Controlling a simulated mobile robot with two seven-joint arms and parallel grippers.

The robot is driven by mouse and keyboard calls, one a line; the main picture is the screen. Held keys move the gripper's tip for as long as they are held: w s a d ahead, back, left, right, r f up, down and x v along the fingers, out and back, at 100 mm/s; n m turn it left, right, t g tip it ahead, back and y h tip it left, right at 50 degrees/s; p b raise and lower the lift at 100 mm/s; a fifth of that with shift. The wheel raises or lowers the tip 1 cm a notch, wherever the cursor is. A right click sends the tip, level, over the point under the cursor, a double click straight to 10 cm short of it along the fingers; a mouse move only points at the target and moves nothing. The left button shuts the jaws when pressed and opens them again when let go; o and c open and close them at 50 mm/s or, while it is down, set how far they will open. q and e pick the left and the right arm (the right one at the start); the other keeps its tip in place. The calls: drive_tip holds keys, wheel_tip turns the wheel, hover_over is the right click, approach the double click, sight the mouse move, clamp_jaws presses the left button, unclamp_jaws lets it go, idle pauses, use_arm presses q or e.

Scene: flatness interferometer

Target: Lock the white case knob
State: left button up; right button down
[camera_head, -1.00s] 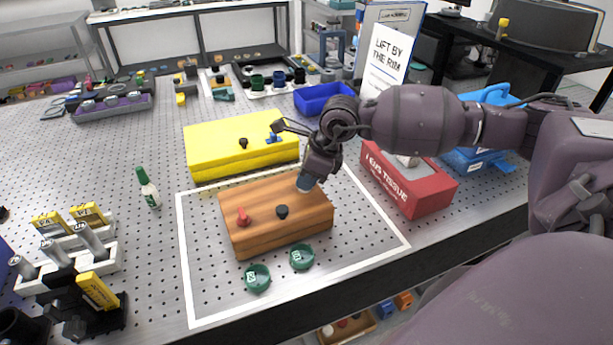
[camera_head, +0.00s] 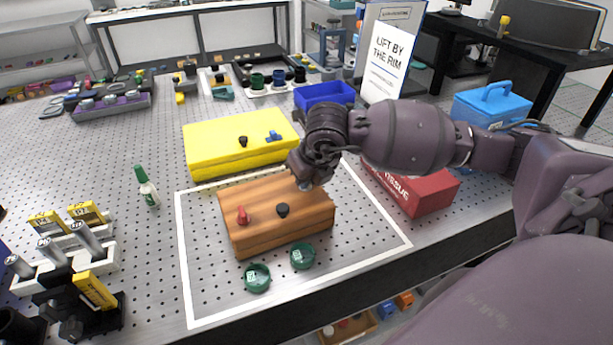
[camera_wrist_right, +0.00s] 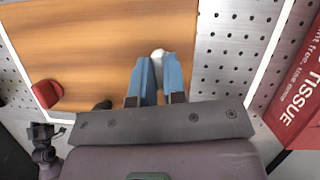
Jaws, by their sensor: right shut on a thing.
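A wooden case (camera_head: 262,232) lies inside the white outline on the perforated table. On its top are a red knob (camera_head: 242,215) and a black knob (camera_head: 282,210). My right gripper (camera_head: 304,186) is over the case's far right corner. In the right wrist view, its blue fingers (camera_wrist_right: 158,70) are shut on the white case knob (camera_wrist_right: 158,53), whose rounded top shows between the tips. The red knob (camera_wrist_right: 47,93) shows at the left there. In the head view my wrist hides most of the white knob, so its turn angle cannot be told. My left gripper is out of view.
A yellow case (camera_head: 225,150) lies just behind the wooden one. A red tissue box (camera_head: 425,192) stands at the right, under my forearm. Two green round pieces (camera_head: 302,256) lie in front.

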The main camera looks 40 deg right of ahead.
drive_tip(key=shift+a+m, duration=0.1)
drive_tip(key=shift+m, duration=0.5)
drive_tip(key=shift+r+h, duration=0.1)
drive_tip(key=shift+h, duration=0.2)
drive_tip(key=c, duration=1.2)
unclamp_jaws()
drive_tip(key=v, duration=1)
drive_tip(key=shift+s+r, duration=0.2)
drive_tip(key=shift+r, duration=0.15)
